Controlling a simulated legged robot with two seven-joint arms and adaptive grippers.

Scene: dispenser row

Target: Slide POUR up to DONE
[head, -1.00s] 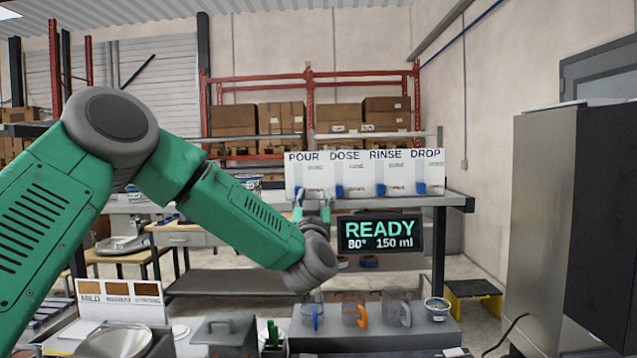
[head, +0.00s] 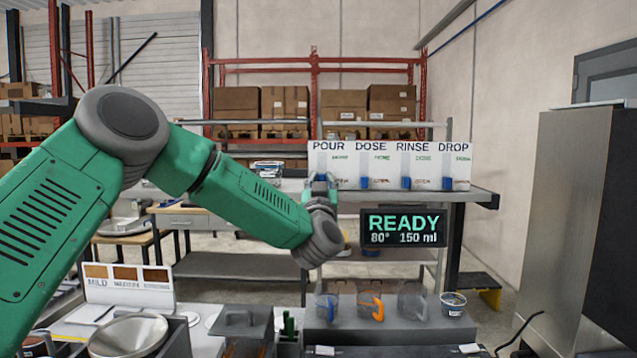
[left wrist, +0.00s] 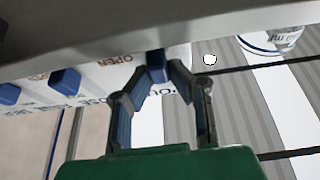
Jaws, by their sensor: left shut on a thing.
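The white panel (head: 390,148) carries sliders labelled POUR, DOSE, RINSE and DROP, with small green text near the top of each and dark text near the bottom. In the left wrist view the blue POUR knob (left wrist: 155,64) sits between the fingertips of my left gripper (left wrist: 158,72), close to the word OPEN. The gripper is shut on it. In the head view it is near the panel's lower part, level with the other knobs. My right gripper is not in view.
The blue DOSE knob (head: 364,183), RINSE knob (head: 406,183) and DROP knob (head: 447,184) stand to the right. Below, a black display (head: 403,228) reads READY, 80°, 150 ml. Jugs with blue and orange handles (head: 377,307) and a small tub (head: 453,304) stand lower down.

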